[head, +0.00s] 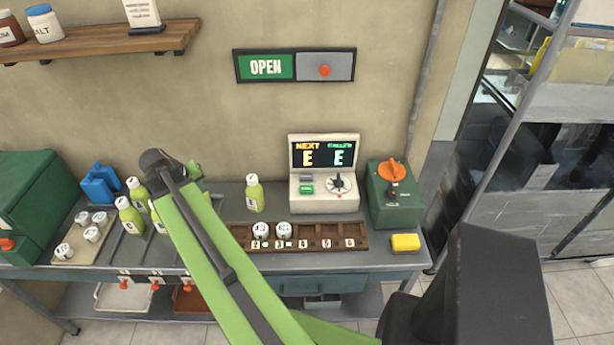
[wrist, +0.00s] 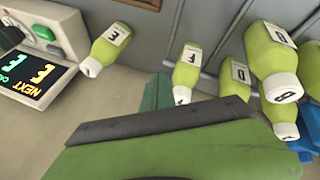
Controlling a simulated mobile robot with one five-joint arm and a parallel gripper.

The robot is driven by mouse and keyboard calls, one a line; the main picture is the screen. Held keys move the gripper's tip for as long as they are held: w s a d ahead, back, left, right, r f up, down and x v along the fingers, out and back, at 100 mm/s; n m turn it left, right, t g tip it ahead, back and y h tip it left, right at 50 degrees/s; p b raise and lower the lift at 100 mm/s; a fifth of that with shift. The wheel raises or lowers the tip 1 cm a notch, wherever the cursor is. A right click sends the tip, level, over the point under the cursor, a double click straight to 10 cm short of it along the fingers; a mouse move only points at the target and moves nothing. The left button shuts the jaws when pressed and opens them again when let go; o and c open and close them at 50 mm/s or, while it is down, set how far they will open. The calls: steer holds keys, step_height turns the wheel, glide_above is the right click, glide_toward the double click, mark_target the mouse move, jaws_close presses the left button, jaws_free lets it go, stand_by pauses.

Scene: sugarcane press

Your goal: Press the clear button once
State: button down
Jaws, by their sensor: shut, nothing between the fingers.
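The call unit (head: 324,202) is a cream box on the counter with a dark screen reading NEXT E and a second E. Its front carries a grey button (head: 305,178), a green button (head: 307,189) and a dial (head: 341,184). The lettering is too small to tell which is the clear button. In the wrist view the unit shows at upper left, with the green button (wrist: 45,33). My gripper (wrist: 158,100) is shut and empty, above the bottles, left of the unit and apart from it. In the head view my arm largely hides it.
Light-green bottles (head: 255,195) stand on the counter; one is just left of the unit. A wooden rack (head: 320,237) with white-lidded cups lies in front of it. A green box with an orange knob (head: 390,170) and a yellow block (head: 405,243) are right.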

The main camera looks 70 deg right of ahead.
steer(key=s+d+r+m+g+h, duration=0.1)
steer(key=s+d+r+m+g, duration=0.15)
steer(key=s+d, duration=1.1)
steer(key=r+m+g+h, duration=0.1)
steer(key=r+m+g, duration=0.1)
steer(key=m, duration=0.1)
glide_above(304, 177)
steer(key=shift+s+a+f, duration=0.1)
step_height(304, 177, down, 9)
steer(key=b, duration=0.8)
steer(key=shift+b, duration=0.35)
steer(key=shift+f+b, duration=0.3)
